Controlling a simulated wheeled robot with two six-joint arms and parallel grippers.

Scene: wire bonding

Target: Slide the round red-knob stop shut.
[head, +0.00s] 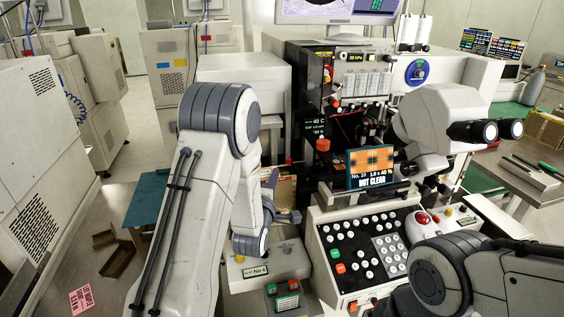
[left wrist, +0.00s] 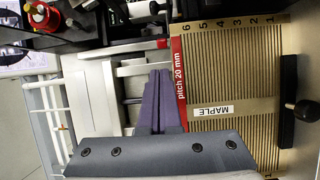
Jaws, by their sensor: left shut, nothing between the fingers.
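My left gripper (head: 289,216) is beside the front left of the bonding machine. In the left wrist view its purple-grey fingers (left wrist: 160,78) are together and empty. They lie over the pale rails, just left of the slotted magazine (left wrist: 232,82) with a "MAPLE" label and a red "pitch 20 mm" strip. A red knob (head: 322,144) stands on the machine's left side in the head view. A red and yellow knob (left wrist: 42,14) shows at the top left of the left wrist view, apart from the fingers. I cannot tell which red part is the stop, or its position.
The button console (head: 352,285) is right of my left arm. A screen (head: 371,167) reads "NOT CLEAR". A microscope (head: 440,118) overhangs the machine's right. A black knob (left wrist: 303,108) is right of the magazine. Floor at the left has open room.

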